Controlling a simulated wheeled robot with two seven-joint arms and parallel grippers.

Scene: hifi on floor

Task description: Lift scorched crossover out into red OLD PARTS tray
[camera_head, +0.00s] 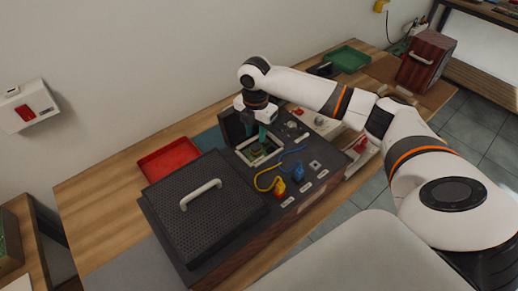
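The red tray (168,159) lies on the wooden table beside the dark hi-fi unit (222,238), and looks empty. A square, pale-edged bay (242,157) is open in the unit's top. A small brownish part, apparently the crossover (257,151), shows inside it, partly hidden by my gripper; scorching is too small to make out. My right gripper (257,143) points down into the bay, its teal fingers directly over or around this part. Whether they grip it cannot be made out. My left gripper is out of view.
A black perforated cover (208,207) with a white handle lies left of the bay. Yellow and blue cables (268,184) loop close to the bay's front. A dark upright panel (231,127) stands behind it. A green tray (348,59) and wooden cabinet (427,60) are farther back.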

